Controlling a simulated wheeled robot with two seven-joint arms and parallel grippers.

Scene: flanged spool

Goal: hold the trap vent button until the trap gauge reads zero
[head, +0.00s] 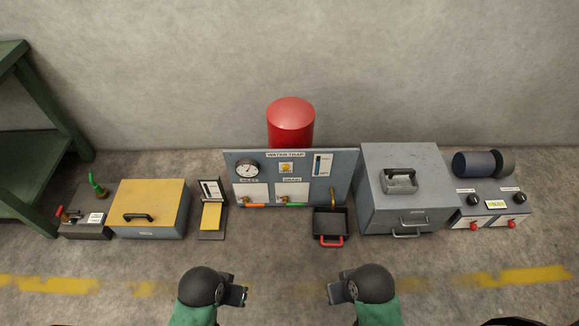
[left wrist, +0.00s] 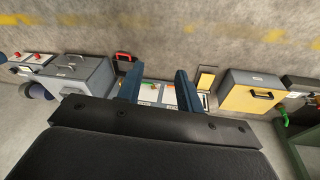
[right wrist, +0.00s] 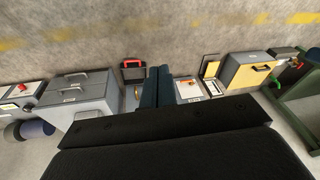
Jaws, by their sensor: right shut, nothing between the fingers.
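The grey water trap panel (head: 345,178) stands upright at the middle back in the head view. The gauge needle is too small to read. My left gripper (head: 243,295) is open and empty, well in front of the panel; its spread fingers show in the left wrist view (left wrist: 158,88). My right gripper (head: 332,293) is shut and empty, also apart from the panel; its fingers meet in the right wrist view (right wrist: 157,85).
A red tank (head: 291,122) stands behind the panel. A black tray (head: 331,221) with a red handle sits below the brass spout (head: 333,196). A grey drawer box (head: 405,205) stands right, a yellow-topped box (head: 150,205) left. The floor before the panel is clear.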

